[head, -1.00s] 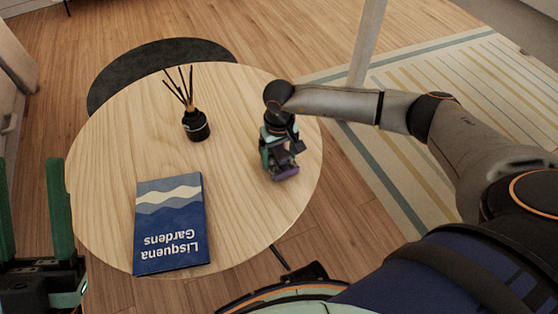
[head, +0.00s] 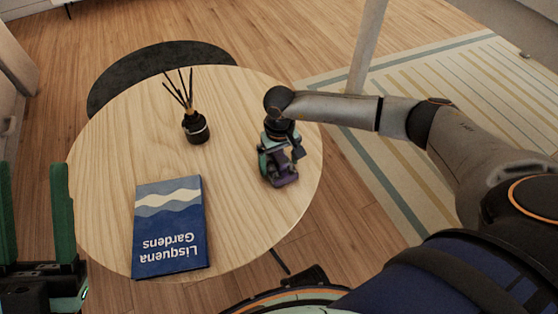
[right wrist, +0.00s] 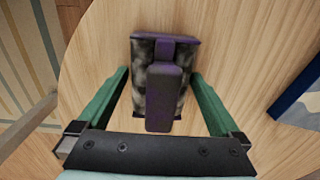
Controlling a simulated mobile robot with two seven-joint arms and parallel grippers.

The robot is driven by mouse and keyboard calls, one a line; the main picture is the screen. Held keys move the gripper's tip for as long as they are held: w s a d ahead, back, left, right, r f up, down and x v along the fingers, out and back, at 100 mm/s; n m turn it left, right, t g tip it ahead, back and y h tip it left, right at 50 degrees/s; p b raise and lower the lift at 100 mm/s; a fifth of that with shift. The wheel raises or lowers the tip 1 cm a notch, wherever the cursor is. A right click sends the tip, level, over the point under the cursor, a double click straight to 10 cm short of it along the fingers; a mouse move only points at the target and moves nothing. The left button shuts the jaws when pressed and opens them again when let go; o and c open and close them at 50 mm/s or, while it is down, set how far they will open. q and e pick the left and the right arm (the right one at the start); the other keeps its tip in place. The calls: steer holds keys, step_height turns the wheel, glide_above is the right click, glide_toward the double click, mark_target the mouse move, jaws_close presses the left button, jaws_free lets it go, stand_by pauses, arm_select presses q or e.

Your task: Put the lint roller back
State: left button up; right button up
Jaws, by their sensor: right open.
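The lint roller (right wrist: 163,95) is purple with mottled grey-and-white parts. In the right wrist view it lies between the two green fingers of my right gripper (right wrist: 160,78), with a gap visible on both sides. That gripper is open, low over the right side of the round table. In the head view the gripper (head: 275,165) partly hides the roller, and its purple part (head: 285,179) shows beside the fingers. My left gripper (head: 36,212) is at the left edge of the head view, its fingers wide apart and empty.
The round wooden table (head: 240,205) also bears a dark blue book (head: 170,225) at front left and a black reed diffuser (head: 195,127) toward the back. The tabletop between them and my right gripper is clear. A pale post (head: 366,48) stands behind the table.

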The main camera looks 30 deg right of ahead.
mark_target(279, 155)
step_height(279, 155, up, 10)
steer(key=p, duration=0.3)
steer(key=shift+r, duration=0.8)
steer(key=s+a+m+g+y, duration=0.35)
steer(key=s+a+y, duration=0.5)
steer(key=a, duration=0.75)
steer(key=s+a+r+m+g+y, duration=0.2)
steer(key=s+a+r+m+y, duration=0.45)
steer(key=s+a+r, duration=0.4)
step_height(279, 155, up, 16)
steer(key=s+d+m+t+y, duration=0.1)
steer(key=d+m+t+y, duration=0.3)
steer(key=m+y, duration=0.85)
arm_select(q)
steer(key=r, duration=0.3)
steer(key=shift+s+a+r+m, duration=0.1)
steer(key=shift+a+r+m, duration=0.1)
steer(key=shift+r+m, duration=0.15)
arm_select(e)
steer(key=w+d+r+n+t+h, duration=0.2)
steer(key=d+n+t+h, duration=0.4)
steer(key=n+t, duration=0.6)
steer(key=w+d+r+n+t+h, duration=0.2)
steer(key=d+n+t+h, duration=0.4)
steer(key=n, duration=1.7)
steer(key=t, duration=0.5)
steer(key=shift+w+d+r+t, duration=0.15)
steer(key=shift+d+r+t, duration=0.1)
steer(key=shift+r+t, duration=0.1)
